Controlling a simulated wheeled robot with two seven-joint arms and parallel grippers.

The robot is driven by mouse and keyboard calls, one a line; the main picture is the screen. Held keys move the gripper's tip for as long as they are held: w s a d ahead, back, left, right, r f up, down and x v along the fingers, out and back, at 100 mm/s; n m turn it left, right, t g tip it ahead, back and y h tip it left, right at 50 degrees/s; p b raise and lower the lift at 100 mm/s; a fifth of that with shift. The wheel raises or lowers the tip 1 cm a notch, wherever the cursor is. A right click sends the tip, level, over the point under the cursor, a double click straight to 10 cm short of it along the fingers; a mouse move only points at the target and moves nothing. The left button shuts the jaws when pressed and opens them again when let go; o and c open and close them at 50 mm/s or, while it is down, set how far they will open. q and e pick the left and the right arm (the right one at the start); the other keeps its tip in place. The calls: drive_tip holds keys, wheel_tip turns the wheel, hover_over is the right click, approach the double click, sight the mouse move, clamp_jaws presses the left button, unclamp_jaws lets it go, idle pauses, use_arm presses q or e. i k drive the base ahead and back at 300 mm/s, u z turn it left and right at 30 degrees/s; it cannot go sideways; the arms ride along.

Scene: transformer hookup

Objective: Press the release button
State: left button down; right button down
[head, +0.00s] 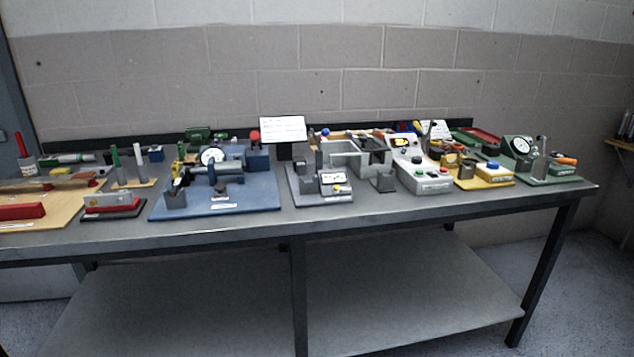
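Neither of my grippers is in view. No button can be read as the release button at this size. A round red knob (254,136) stands at the back, left of a white sign. A grey fixture (345,158) with a small white-faced unit (334,182) at its front sits left of the control box. A yellow base (484,180) with a small blue-and-white box stands to its right.
The long grey workbench (330,222) has a clear front strip and a lower shelf (400,293). A blue plate (240,200) with a dial gauge is left of centre. A green base (560,178) with another gauge is at the right end. A wooden board (60,208) lies far left.

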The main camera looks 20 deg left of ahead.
sight(219, 188)
drive_tip(key=z, duration=0.6)
drive_tip(key=i, duration=1.3)
drive_tip(key=u, duration=1.75)
